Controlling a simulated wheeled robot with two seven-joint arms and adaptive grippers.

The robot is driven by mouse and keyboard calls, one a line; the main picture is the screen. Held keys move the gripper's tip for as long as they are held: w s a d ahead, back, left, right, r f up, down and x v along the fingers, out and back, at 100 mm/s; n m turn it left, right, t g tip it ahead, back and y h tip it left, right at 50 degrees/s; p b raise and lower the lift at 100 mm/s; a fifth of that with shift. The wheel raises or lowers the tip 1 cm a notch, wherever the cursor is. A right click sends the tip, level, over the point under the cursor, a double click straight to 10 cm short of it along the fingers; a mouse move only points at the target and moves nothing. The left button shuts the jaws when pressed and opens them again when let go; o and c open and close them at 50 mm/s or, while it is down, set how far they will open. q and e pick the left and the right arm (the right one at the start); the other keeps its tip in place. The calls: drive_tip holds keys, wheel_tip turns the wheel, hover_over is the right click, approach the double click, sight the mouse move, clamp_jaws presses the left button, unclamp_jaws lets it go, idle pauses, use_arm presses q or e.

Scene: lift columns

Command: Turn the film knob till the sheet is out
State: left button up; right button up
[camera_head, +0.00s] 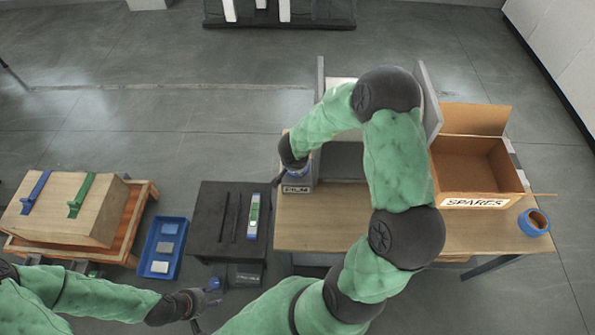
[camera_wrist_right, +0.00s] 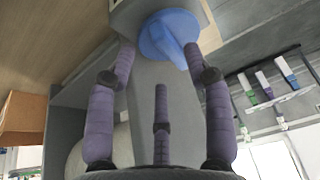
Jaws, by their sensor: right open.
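The blue film knob (camera_wrist_right: 170,37) sits on the front of a grey housing in the right wrist view. In the head view the knob (camera_head: 299,170) is small and partly covered by my right gripper, above a label (camera_head: 296,189) that seems to read FILM. My right gripper (camera_wrist_right: 160,52) is open, with its fingers spread below and either side of the knob; no grip on it shows. In the head view my right gripper (camera_head: 288,172) is mostly hidden. My left gripper (camera_head: 207,302) is low at the left, away from the knob, its opening unclear. I cannot make out the sheet.
An open cardboard box marked SPARES (camera_head: 475,170) and a blue roll (camera_head: 534,222) are on the wooden table (camera_head: 320,230) at right. A black stand (camera_head: 205,215) holds tools. A blue tray (camera_head: 160,248) and a wooden case (camera_head: 65,205) are at left. My right arm crosses the table.

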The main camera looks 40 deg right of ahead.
drive_tip(key=shift+b+x, duration=1.15)
drive_tip(key=shift+x, duration=1.55)
drive_tip(key=shift+r, duration=0.1)
drive_tip(key=c, duration=0.9)
drive_tip(key=shift+r, duration=0.1)
clamp_jaws()
